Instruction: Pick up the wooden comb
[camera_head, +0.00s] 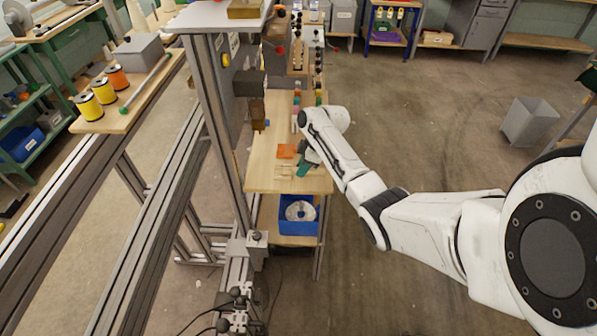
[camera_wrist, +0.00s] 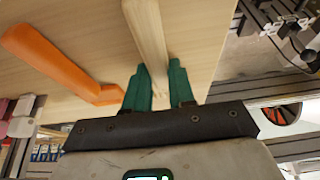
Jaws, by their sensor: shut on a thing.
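The wooden comb (camera_wrist: 148,32) shows in the wrist view as a pale wooden bar running up from between the green fingertips to the top edge. My gripper (camera_wrist: 160,70) is shut on it, with one green finger on each side. In the head view my gripper (camera_head: 304,168) is low over the near part of the wooden worktable (camera_head: 262,183). The comb is small there, a pale piece just left of the fingers, hard to tell from the tabletop. Its teeth cannot be made out in either view.
An orange tool (camera_wrist: 62,62) lies on the tabletop left of the fingers; it also shows in the head view (camera_head: 286,151). A blue bin (camera_head: 285,228) sits on the shelf below. A metal frame (camera_head: 212,120) stands along the table's left side. Floor to the right is open.

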